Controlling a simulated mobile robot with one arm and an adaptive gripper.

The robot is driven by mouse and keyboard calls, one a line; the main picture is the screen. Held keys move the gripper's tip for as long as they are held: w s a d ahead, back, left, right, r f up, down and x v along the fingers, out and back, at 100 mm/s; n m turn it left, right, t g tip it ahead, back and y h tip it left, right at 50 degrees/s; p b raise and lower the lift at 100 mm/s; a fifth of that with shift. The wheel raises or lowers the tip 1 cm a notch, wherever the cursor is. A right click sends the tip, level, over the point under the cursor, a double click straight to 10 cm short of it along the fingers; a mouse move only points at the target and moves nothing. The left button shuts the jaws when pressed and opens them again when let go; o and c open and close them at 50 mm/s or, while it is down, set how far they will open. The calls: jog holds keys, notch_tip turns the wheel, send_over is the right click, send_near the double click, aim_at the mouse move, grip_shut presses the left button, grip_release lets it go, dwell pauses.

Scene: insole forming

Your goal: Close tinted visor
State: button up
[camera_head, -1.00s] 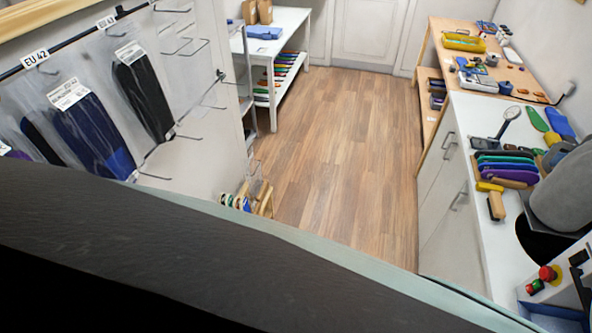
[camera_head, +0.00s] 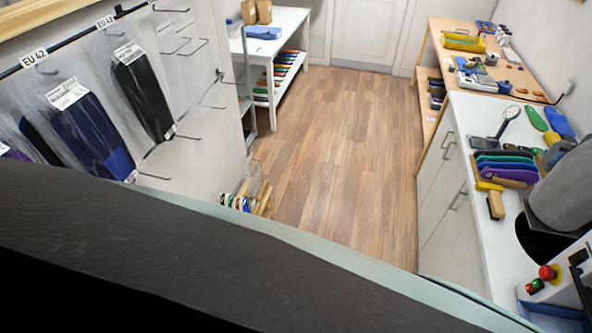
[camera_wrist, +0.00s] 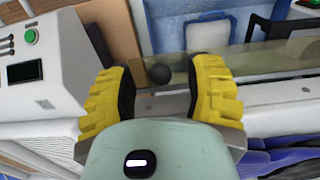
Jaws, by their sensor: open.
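In the wrist view, my gripper (camera_wrist: 163,88) is open, its two yellow ribbed fingers standing apart. The tinted visor (camera_wrist: 268,66) appears to be the yellowish see-through panel behind the knob, running to the right edge of the picture. The right finger hides part of it. I cannot tell how far open the visor stands. The head view shows neither my gripper nor a visor that I can make out.
A white control box (camera_wrist: 32,70) with a green button and dark screen stands left of my gripper. In the head view, a white counter (camera_head: 490,240) carries colored insoles and tools at right. Packaged insoles (camera_head: 92,130) hang at left. The wooden floor (camera_head: 335,150) is clear.

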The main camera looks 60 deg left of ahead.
jog(key=shift+o, duration=0.3)
grip_shut()
dwell(0.3)
